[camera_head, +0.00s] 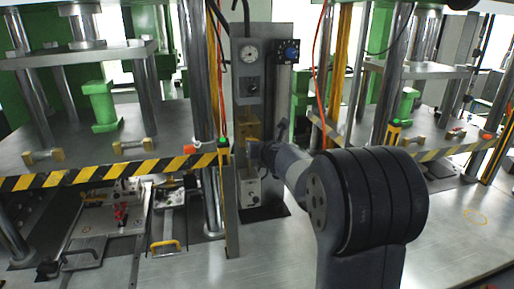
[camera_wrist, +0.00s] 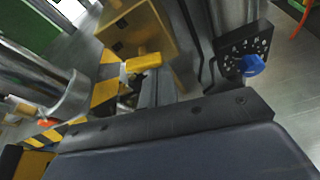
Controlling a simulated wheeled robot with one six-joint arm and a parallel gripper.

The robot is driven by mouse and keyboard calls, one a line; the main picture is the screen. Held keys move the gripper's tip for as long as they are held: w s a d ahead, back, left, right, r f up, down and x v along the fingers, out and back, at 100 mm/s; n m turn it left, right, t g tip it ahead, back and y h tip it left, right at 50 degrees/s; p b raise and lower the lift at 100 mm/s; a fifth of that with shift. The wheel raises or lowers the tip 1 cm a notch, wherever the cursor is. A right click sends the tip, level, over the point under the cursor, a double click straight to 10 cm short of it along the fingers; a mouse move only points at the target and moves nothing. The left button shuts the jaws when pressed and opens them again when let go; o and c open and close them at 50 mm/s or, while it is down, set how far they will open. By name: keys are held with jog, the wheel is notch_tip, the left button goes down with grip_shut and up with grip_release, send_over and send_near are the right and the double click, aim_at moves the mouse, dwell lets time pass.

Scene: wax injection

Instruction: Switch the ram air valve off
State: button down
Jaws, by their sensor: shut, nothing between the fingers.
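My gripper (camera_head: 258,150) is in front of the grey control column (camera_head: 263,45) in the head view. In the wrist view its narrow grey fingers (camera_wrist: 154,88) are shut and empty. Their tips are close to a small yellow handle (camera_wrist: 143,62) in front of a yellow box (camera_wrist: 140,28); whether they touch it I cannot tell. This handle may be the ram air valve; no label is readable. The yellow box (camera_head: 247,124) also shows on the column in the head view. My wrist hides the area below the fingers.
A black plate (camera_wrist: 232,45) with a blue knob (camera_wrist: 252,65) is right of the fingers. A yellow-black striped edge (camera_head: 110,170) lies left. An orange hose (camera_head: 322,60) hangs right. A small box (camera_head: 250,192) sits below.

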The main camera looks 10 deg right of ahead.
jog(key=shift+w+r+p, duration=0.1)
jog(key=shift+r+p, duration=0.65)
jog(key=shift+r, duration=0.35)
jog(key=shift+f, duration=0.1)
notch_tip(320, 180, down, 6)
jog(key=b, duration=0.5)
jog(key=p+v, duration=0.1)
jog(key=v, duration=0.9)
jog(key=shift+a+p, duration=0.3)
jog(key=shift+a, duration=0.05)
